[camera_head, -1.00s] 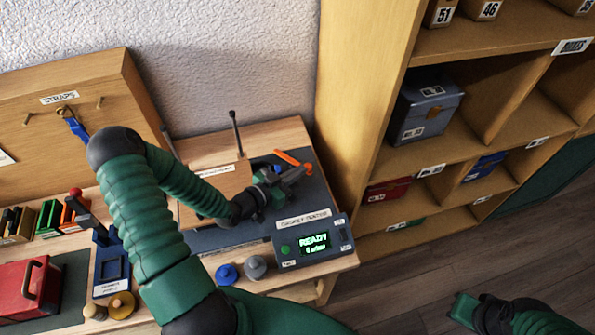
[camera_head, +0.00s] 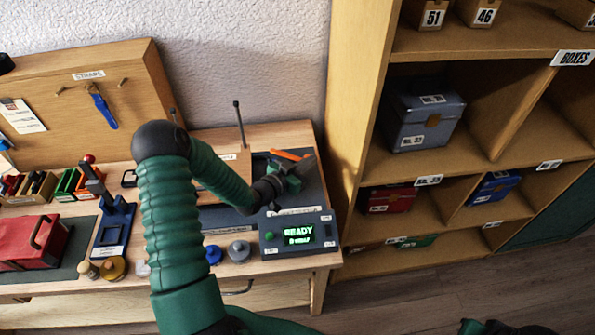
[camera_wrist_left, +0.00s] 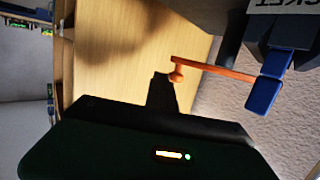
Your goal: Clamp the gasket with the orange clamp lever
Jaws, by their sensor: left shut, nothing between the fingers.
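The orange clamp lever (camera_head: 290,155) lies at the back of the dark pad on the workbench, just beyond my left gripper (camera_head: 304,166). In the left wrist view the orange lever (camera_wrist_left: 215,67) is a thin bar with a knob at one end and a blue block (camera_wrist_left: 266,86) at the other. The dark fingertips of my left gripper (camera_wrist_left: 163,88) are shut and empty, close to the knob end; whether they touch it is unclear. I cannot make out the gasket. My right gripper (camera_head: 472,327) is barely in view at the bottom edge, its jaws unclear.
A control box (camera_head: 299,233) with a green "READY" display stands at the bench's front right. A shelf unit (camera_head: 352,130) with boxes rises to the right.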

